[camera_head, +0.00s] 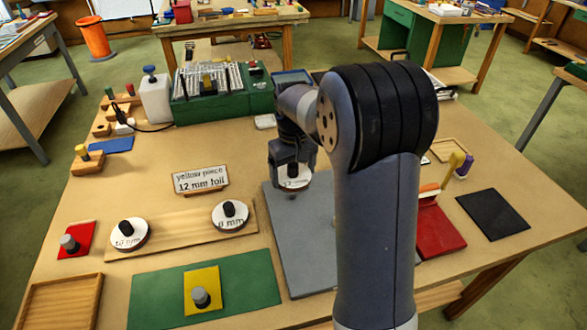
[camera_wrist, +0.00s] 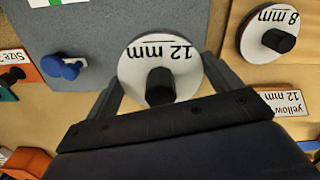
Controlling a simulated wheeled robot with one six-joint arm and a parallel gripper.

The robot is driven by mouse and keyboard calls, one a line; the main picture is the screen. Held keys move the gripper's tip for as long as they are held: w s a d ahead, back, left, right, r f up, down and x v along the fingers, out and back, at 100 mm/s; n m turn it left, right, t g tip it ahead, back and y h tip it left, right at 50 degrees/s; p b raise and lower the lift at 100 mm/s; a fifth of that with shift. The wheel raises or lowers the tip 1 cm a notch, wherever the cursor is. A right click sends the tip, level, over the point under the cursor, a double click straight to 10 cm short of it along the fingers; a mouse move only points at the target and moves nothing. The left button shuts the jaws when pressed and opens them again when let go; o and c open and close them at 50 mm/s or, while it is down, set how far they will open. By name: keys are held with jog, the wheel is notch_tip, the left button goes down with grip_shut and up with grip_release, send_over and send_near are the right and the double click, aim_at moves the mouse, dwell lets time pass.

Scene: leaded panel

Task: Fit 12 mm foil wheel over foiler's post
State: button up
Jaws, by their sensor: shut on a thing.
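My gripper (camera_head: 292,162) is shut on the white 12 mm foil wheel (camera_head: 294,180), above the far part of a grey board (camera_head: 297,245). In the wrist view the wheel (camera_wrist: 150,52) shows its 12 mm label and black knob, with a finger of my gripper (camera_wrist: 163,88) on either side. A small dark spot shows just below the wheel in the head view. I cannot make out the foiler's post; my arm and the wheel cover part of the board.
The 8 mm wheel (camera_head: 230,214) and another wheel (camera_head: 128,235) sit on a wooden board. A sign (camera_head: 200,179) reads "yellow piece 12 mm foil". A yellow piece (camera_head: 203,276) lies on a green mat (camera_head: 257,279). A red block (camera_head: 440,232) stands right of my arm.

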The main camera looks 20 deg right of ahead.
aim_at(293, 165)
jog(key=shift+f+b, duration=1.2)
jog(key=shift+f, duration=1)
jog(key=shift+f, duration=0.15)
dwell(0.6)
jog(key=shift+f, duration=0.35)
jog(key=shift+f+b, duration=0.5)
jog(key=shift+f, duration=0.35)
jog(key=o, duration=0.7)
jog(key=shift+r, duration=0.1)
jog(key=shift+o, duration=0.2)
notch_tip(293, 165, up, 11)
jog(key=shift+f, duration=0.1)
jog(key=shift+f, duration=0.1)
